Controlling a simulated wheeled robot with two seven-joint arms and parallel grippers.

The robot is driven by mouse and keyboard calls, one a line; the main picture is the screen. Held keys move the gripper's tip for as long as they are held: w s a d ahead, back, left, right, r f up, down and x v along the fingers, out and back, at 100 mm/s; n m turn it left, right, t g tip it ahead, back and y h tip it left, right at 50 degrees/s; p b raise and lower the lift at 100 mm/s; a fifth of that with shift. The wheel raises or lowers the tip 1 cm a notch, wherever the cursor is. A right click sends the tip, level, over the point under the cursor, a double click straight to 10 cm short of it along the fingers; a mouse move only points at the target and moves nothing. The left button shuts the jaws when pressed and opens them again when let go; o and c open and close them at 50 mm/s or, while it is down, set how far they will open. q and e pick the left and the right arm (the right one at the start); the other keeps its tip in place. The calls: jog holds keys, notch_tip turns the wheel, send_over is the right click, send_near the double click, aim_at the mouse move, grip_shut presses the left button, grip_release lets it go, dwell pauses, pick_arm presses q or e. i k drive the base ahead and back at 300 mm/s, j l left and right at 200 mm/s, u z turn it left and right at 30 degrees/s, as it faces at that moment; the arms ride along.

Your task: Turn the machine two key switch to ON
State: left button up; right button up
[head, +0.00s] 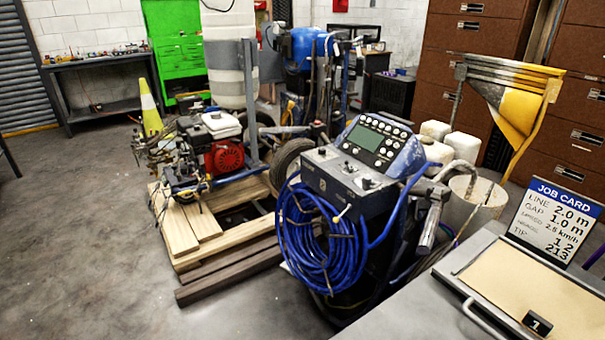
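A line striper (352,200) with a dark body and coiled blue hose (318,245) stands in the middle of the head view. Its tilted console (372,138) has a greenish screen and several round knobs or buttons. Small switches or levers sit on the grey panel (345,172) below it. A second machine with a blue tank (303,50) stands farther back. I see no label marking either as machine two. I cannot tell which control is the key switch, or its position. Neither of my grippers is in view.
A grey bench (415,298) at lower right bears a tan board, a black "1" tag (537,323) and a job card (555,222). A pallet (185,232) carries a red engine (224,157) left of the striper. The floor at left is clear.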

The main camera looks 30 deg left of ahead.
aim_at(367, 179)
jog(key=u, duration=0.4)
jog(key=j, duration=0.6)
jog(key=i+j+u, duration=0.1)
jog(key=j, duration=0.5)
jog(key=i+j, duration=0.2)
jog(key=i, duration=0.15)
jog(key=i+j, duration=0.2)
jog(key=i, duration=0.2)
jog(key=i+j+u, duration=0.1)
jog(key=i, duration=0.25)
jog(key=i+l, duration=0.25)
jog(key=l, duration=0.15)
jog(key=i+l, duration=0.25)
jog(key=i+l+u, duration=0.1)
jog(key=i+l, duration=0.2)
jog(key=l, duration=0.2)
jog(key=i+l, duration=0.25)
jog(key=l, duration=0.15)
